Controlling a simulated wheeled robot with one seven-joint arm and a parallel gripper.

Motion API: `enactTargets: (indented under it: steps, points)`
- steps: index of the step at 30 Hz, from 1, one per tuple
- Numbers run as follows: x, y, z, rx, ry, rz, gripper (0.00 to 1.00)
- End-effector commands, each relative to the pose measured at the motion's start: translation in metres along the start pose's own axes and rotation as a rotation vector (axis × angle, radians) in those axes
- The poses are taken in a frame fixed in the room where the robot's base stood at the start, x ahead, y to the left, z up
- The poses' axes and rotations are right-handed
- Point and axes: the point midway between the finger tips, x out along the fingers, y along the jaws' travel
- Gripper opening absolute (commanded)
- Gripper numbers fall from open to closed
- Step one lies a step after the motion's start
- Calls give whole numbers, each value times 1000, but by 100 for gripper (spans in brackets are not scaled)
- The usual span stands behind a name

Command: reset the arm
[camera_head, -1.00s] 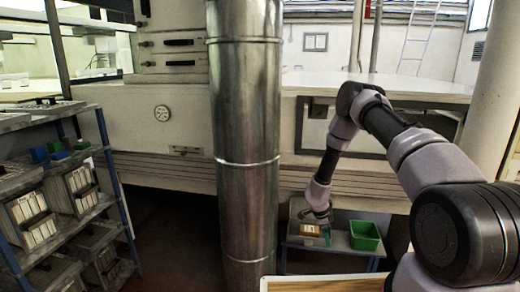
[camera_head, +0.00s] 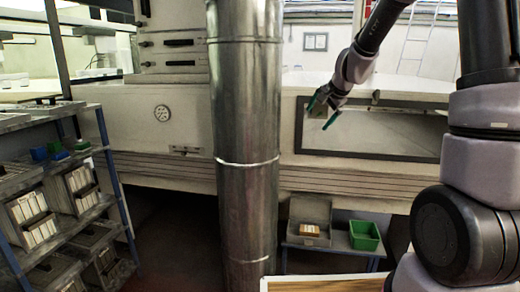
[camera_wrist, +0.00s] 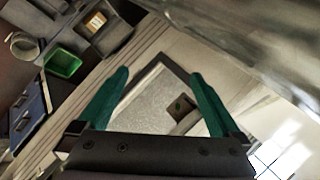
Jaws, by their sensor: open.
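My gripper (camera_head: 322,112) is raised in front of the long pale machine, near the left end of its window opening, in the head view. In the wrist view its two green fingers (camera_wrist: 160,92) stand wide apart with nothing between them. Beyond them the machine's dark-framed window (camera_wrist: 150,95) shows, with a small brownish square thing behind the right finger's inner side.
A vertical metal duct (camera_head: 245,120) stands left of my gripper. Below, a low shelf holds a grey open box (camera_head: 312,209) with an orange-brown item (camera_head: 309,230) and a green bin (camera_head: 364,236). A rack (camera_head: 105,150) with trays stands at the left.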

Motion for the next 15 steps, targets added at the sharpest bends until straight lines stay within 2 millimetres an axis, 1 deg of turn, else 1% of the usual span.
enactTargets:
  steps: [1,4,5,6,8,9,11,12,14,15]
  points:
    - [-28,-5,5,-40,-6,-18,100]
    - [-75,-6,19,-120,-25,-34,100]
    - [-88,-4,24,-143,-31,-36,100]
    - [-106,-2,30,-175,-36,-38,100]
    - [-132,4,40,-219,-44,-38,100]
    - [-148,9,46,-248,-48,-36,100]
    - [-172,19,56,-290,-53,-30,100]
    - [-188,26,62,-318,-54,-25,100]
    - [-209,38,72,-358,-55,-14,100]
    - [-223,47,79,-383,-55,-6,100]
